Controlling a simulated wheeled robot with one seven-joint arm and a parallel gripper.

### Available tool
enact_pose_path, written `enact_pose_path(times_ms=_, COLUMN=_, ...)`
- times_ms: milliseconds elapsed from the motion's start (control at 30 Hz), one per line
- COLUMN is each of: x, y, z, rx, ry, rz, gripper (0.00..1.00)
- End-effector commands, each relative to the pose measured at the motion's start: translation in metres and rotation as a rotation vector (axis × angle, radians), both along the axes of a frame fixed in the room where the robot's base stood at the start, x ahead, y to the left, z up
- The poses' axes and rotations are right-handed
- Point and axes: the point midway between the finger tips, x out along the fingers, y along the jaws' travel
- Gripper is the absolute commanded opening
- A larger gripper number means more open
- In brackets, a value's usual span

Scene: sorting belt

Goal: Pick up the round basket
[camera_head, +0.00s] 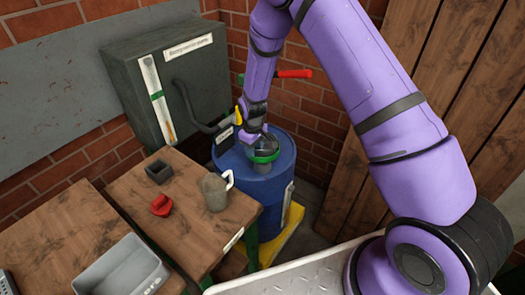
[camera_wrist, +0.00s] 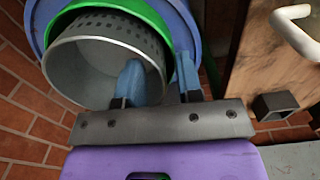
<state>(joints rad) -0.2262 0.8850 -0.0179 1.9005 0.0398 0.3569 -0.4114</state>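The round basket (camera_wrist: 105,40) is a grey metal cylinder with rows of small holes. In the head view the basket (camera_head: 265,148) is small and partly hidden by my gripper, on top of the blue drum (camera_head: 262,185) with a green ring (camera_head: 266,158) around it. My gripper (camera_wrist: 158,78) is at the basket's rim, its blue fingers apart. One finger is inside the basket's opening and the other is outside, with the wall between them. I cannot tell whether either finger touches the wall.
A wooden table (camera_head: 125,190) left of the drum holds a grey mug (camera_head: 215,191), a red object (camera_head: 161,205) and a dark square cup (camera_head: 159,172). A grey bin (camera_head: 118,270) is at front left. A dark cabinet (camera_head: 185,85) and red handle (camera_head: 295,73) are behind.

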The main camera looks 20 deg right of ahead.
Motion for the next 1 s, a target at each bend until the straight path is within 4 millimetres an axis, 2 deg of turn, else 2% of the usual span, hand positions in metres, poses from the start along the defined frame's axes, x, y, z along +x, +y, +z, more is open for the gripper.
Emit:
enact_pose_path(times_ms=100, x=0.000, y=0.000, z=0.000, rx=0.000, ry=0.000, rz=0.000, gripper=0.33)
enact_pose_path(times_ms=233, x=0.000, y=0.000, z=0.001, rx=0.000, ry=0.000, rz=0.000, gripper=0.03)
enact_pose_path(times_ms=267, x=0.000, y=0.000, z=0.001, rx=0.001, ry=-0.001, rz=0.000, gripper=0.00)
enact_pose_path(times_ms=667, x=0.000, y=0.001, z=0.003, rx=0.001, ry=-0.001, rz=0.000, gripper=0.00)
enact_pose_path(times_ms=767, x=0.001, y=0.001, z=0.012, rx=0.001, ry=-0.003, rz=0.000, gripper=0.00)
enact_pose_path(times_ms=1000, x=0.001, y=0.001, z=0.055, rx=0.002, ry=-0.005, rz=0.000, gripper=0.00)
